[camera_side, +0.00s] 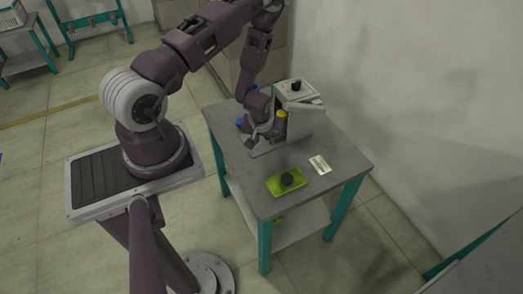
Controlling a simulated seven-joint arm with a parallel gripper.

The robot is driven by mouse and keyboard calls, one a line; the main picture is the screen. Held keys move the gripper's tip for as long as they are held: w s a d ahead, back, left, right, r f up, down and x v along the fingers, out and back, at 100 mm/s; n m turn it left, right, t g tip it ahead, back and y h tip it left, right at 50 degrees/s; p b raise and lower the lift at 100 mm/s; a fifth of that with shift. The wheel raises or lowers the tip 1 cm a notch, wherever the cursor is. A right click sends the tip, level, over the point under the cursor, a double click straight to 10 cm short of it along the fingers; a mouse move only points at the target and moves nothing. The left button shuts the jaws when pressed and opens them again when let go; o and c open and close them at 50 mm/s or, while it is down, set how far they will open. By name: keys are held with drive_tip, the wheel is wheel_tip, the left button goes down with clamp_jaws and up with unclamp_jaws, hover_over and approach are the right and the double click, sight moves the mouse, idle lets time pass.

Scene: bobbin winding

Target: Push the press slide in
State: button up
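The press is most likely the light grey machine (300,121) at the back of the table, with a black knob on top and a yellow part (282,113) at its left side. I cannot make out the press slide; my gripper and wrist cover the machine's lower left front. My gripper (260,138) is low at that side, just above the tabletop or the machine's base. It is too small to tell whether it touches anything or whether its fingers are open or shut.
A green tray (273,188) with a dark round piece (287,179) lies at the table's front. A white card (320,165) lies to its right. Blue parts (239,121) show left of my gripper. The grey tabletop (342,164) is clear at the right, with a wall behind.

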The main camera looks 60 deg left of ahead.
drive_tip(key=s+d, duration=0.4)
drive_tip(key=d, duration=0.1)
drive_tip(key=shift+d, duration=0.1)
drive_tip(key=shift+w, duration=0.1)
